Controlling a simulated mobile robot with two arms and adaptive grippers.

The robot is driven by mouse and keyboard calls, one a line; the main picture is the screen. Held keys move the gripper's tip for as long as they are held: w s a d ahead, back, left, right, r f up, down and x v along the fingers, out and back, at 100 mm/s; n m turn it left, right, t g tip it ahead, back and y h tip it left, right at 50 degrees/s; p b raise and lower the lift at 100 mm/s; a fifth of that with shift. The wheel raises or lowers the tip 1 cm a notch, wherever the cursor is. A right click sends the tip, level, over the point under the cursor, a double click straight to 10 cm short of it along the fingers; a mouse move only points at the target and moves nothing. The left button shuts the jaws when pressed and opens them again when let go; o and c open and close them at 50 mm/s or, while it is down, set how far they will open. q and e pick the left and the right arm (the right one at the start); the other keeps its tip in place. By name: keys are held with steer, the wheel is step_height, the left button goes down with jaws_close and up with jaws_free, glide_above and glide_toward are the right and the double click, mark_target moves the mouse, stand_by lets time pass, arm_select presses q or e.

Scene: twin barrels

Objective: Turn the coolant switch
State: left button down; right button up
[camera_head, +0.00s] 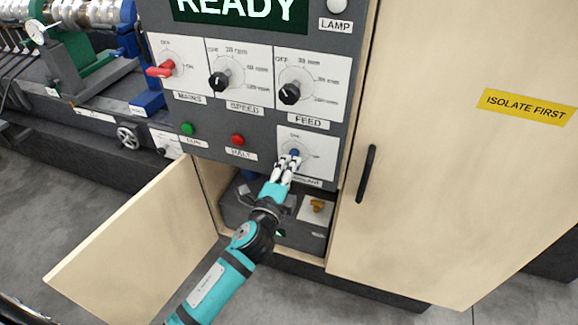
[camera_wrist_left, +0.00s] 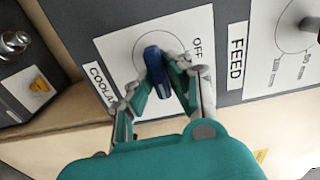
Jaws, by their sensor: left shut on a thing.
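The coolant switch is a blue knob (camera_head: 294,155) on a white plate at the lower right of the grey control panel (camera_head: 215,127). In the left wrist view the blue knob (camera_wrist_left: 158,72) sits between the fingers, tilted a little from the plate's OFF mark. My left gripper (camera_head: 287,164) is shut on the knob, with a finger on each side of it; it also shows in the left wrist view (camera_wrist_left: 160,88). The fingers cover part of the plate and its label. My right gripper is not in view.
Above are the red mains switch (camera_head: 161,69), black speed knob (camera_head: 219,81) and black feed knob (camera_head: 289,93). Green (camera_head: 187,129) and red (camera_head: 237,140) buttons sit left of the coolant plate.

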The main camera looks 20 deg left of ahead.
arm_select(q)
steer(key=shift+r+m, duration=0.15)
steer(key=shift+m, duration=0.15)
steer(key=c, duration=1.3)
jaws_free()
steer(key=shift+w, duration=0.1)
steer(key=s, duration=1.2)
steer(key=shift+a, duration=0.2)
